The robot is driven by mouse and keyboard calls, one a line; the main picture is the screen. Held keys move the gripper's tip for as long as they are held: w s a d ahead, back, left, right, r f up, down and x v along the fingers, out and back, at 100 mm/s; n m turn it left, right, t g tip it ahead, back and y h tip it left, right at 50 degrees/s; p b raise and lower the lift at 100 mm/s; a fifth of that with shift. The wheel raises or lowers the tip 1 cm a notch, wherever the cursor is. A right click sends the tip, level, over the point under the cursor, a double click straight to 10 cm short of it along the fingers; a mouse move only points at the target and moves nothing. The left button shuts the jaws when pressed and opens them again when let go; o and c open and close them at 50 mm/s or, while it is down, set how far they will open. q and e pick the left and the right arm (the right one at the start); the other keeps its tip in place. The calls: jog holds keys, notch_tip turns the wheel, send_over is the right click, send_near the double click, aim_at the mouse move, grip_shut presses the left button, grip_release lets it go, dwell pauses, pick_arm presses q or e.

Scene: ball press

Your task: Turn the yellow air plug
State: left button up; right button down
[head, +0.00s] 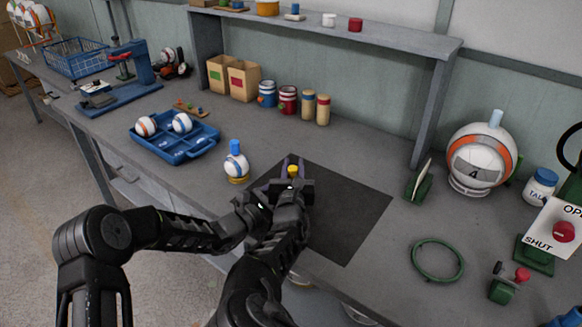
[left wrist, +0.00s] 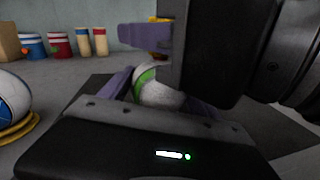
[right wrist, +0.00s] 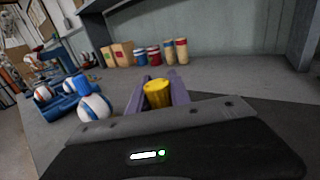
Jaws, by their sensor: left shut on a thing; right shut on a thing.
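The yellow air plug (right wrist: 158,93) sits between the purple fingers of my right gripper (right wrist: 158,90), which is shut on it. The plug also shows in the head view (head: 293,170). A white ball with a green stripe (left wrist: 155,88) is between the purple fingers of my left gripper (left wrist: 150,98), which is shut on it, below my right gripper. In the head view my two grippers crowd together over the black mat (head: 345,215) and hide the ball. The join between plug and ball is hidden.
A white-and-orange ball with a blue plug (head: 236,165) stands on a yellow ring left of the mat. A blue tray (head: 205,140) with two balls lies behind it. The mat's right part is clear.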

aim_at(292, 176)
jog(key=shift+d+r+m+h, duration=0.15)
jog(key=shift+m+h, duration=0.35)
jog(key=shift+h, duration=0.3)
jog(key=c, duration=1.2)
grip_release()
jog(key=shift+s+a, duration=0.2)
jog(key=shift+s, duration=1.05)
jog(key=shift+s+a, duration=0.15)
jog(key=shift+s, duration=1.1)
jog(key=shift+s+a, duration=0.2)
jog(key=shift+s, duration=1.05)
